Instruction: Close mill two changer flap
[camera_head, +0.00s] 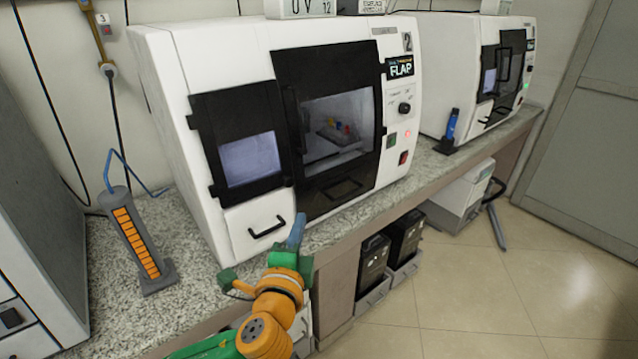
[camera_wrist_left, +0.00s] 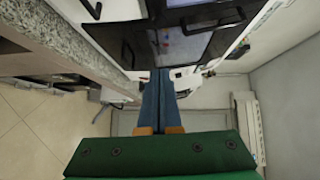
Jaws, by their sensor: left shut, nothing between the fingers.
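Mill two (camera_head: 160,80) is the near white machine, marked 2, with a small display (camera_head: 400,67) reading FLAP. Its small left black-framed flap (camera_head: 206,120) has a window. A larger black-framed door (camera_head: 300,65) with a vertical handle stands beside it. I cannot tell for sure whether either stands slightly ajar. My left gripper (camera_head: 298,230) has blue fingers pressed together, empty, in front of the machine's lower front near the counter edge. In the left wrist view the shut fingers (camera_wrist_left: 160,100) point toward the dark front panels (camera_wrist_left: 120,38). My right gripper is not in view.
A drawer with a black handle (camera_head: 266,228) is below the left flap. The granite counter (camera_head: 200,285) holds an orange-and-grey rack (camera_head: 135,240) at left and a blue bottle-like item (camera_head: 452,124) at right. A second mill (camera_head: 450,60) stands farther back. Floor (camera_head: 500,290) at right is clear.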

